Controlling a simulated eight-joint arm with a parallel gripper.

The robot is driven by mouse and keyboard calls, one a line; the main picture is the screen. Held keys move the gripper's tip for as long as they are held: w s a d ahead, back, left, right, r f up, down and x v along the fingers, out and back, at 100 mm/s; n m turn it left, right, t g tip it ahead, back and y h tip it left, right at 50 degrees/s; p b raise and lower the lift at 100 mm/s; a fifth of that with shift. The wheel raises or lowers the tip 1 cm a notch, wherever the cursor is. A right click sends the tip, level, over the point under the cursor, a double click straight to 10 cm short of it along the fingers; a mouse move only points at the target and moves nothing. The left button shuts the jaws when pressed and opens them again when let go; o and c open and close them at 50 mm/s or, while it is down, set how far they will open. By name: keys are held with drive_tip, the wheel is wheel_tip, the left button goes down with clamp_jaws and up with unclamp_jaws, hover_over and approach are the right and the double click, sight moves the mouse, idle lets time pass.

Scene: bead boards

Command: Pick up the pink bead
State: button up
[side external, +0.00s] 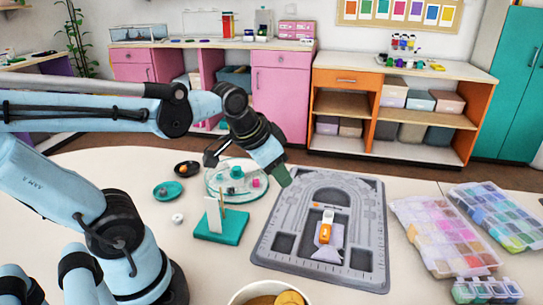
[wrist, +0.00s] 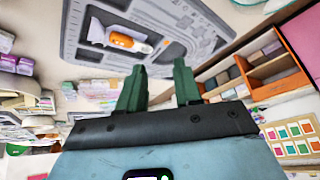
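A small pink piece that looks like the pink bead (side external: 256,183) lies in a clear round dish (side external: 210,186) in the side view. The dish stands left of the grey bead board (side external: 262,250). My gripper (side external: 280,176) is above the table between the dish and the board's far left corner, to the right of the pink piece. In the wrist view its two green fingers (wrist: 159,78) stand apart with nothing between them. The pink piece cannot be made out in the wrist view, which shows the grey board (wrist: 170,54).
An orange and white object (side external: 325,233) lies on the board. A teal stand (side external: 232,228) is in front of the dish. Small bowls (side external: 167,190) are left of it. Bead cases (side external: 436,232) lie at right. A round container (side external: 240,296) is at the front edge.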

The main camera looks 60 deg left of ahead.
drive_tip(key=w+a+m+g, duration=0.2)
drive_tip(key=w+a+g, duration=0.15)
drive_tip(key=a, duration=0.55)
drive_tip(key=m+g, duration=0.2)
hover_over(257, 186)
wheel_tip(257, 186, down, 2)
drive_tip(key=shift+h, duration=0.3)
drive_tip(key=f, duration=0.6)
drive_tip(key=shift+a+f, duration=0.4)
drive_tip(key=shift+w+f, duration=0.15)
drive_tip(key=shift+f, duration=1.2)
drive_tip(key=shift+w+f, duration=0.1)
drive_tip(key=shift+f, duration=1.2)
clamp_jaws()
